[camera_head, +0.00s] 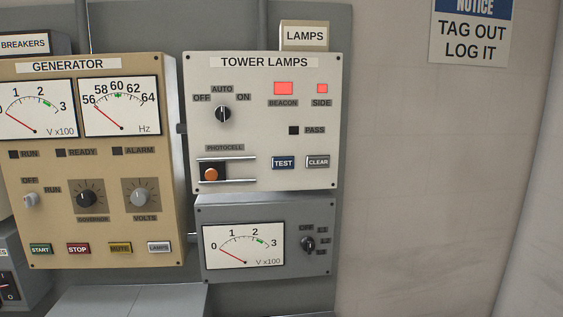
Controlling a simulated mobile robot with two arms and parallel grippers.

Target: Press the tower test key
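The tower lamps panel (262,140) is a pale box on the grey wall board, in the middle of the head view. Its blue TEST key (283,163) sits at the lower middle, left of the grey CLEAR key (318,162). The BEACON lamp (283,88) and SIDE lamp (322,88) are lit red. The PASS lamp (294,130) is dark. The OFF-AUTO-ON knob (223,114) points up toward AUTO. An orange knob (211,174) shows in the photocell slot. Neither of my grippers is in view.
The tan generator panel (110,225) stands at left with gauges, knobs and several keys. A grey meter box (294,210) is directly below the tower lamps panel. A grey cabinet top (125,300) juts out below. The wall at right is bare except for a notice sign (472,35).

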